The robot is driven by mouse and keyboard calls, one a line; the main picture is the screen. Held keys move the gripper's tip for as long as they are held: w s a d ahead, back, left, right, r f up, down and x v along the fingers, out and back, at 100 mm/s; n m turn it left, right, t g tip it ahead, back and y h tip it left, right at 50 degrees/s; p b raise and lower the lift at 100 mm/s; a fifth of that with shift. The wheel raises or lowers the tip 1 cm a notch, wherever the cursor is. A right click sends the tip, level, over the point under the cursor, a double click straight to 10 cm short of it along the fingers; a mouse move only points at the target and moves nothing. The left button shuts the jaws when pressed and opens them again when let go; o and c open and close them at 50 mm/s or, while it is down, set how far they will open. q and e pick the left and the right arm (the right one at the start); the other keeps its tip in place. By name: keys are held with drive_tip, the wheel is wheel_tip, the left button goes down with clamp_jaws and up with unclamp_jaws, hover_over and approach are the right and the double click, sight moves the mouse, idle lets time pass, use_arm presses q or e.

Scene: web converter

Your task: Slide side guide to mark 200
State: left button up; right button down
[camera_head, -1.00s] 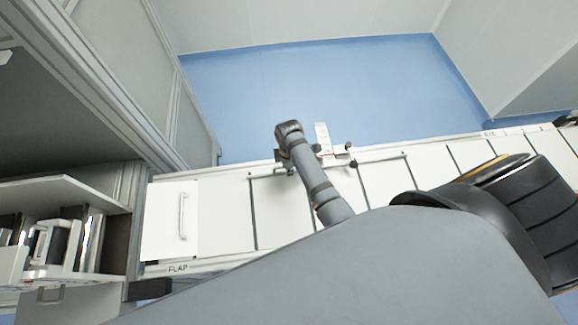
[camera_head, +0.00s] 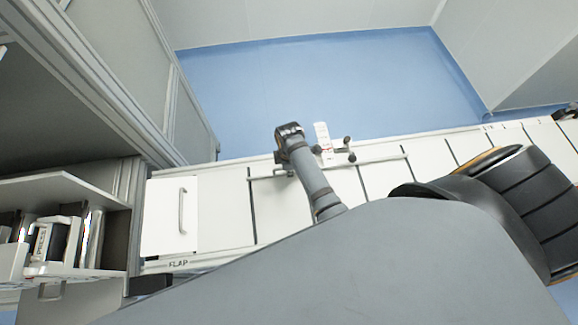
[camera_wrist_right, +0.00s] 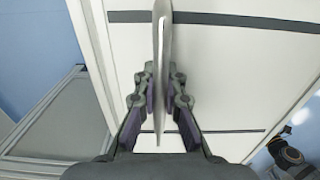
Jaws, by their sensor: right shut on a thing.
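The side guide shows in the right wrist view as a thin pale plate (camera_wrist_right: 162,60), seen edge-on. My right gripper (camera_wrist_right: 163,88) has its two fingers closed on either side of this plate. In the head view my right wrist (camera_head: 291,138) stands over the far edge of the white conveyor bed and hides the fingers and most of the guide. Beside it is a white scale strip (camera_head: 322,138) with small red marks, too small to read. A dark knob (camera_head: 350,156) sits just right of it. My left gripper is not in view.
A thin rail (camera_head: 385,158) runs along the white bed (camera_head: 230,215), which has dark cross gaps. A white flap with a handle (camera_head: 182,212) is at the left end. Shelves with metal items (camera_head: 90,235) stand at far left. Blue floor (camera_head: 330,80) lies beyond.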

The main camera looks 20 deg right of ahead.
drive_tip(key=shift+s+a, duration=0.2)
drive_tip(key=shift+s, duration=0.65)
drive_tip(key=c, duration=1.4)
unclamp_jaws()
drive_tip(key=shift+a, duration=0.1)
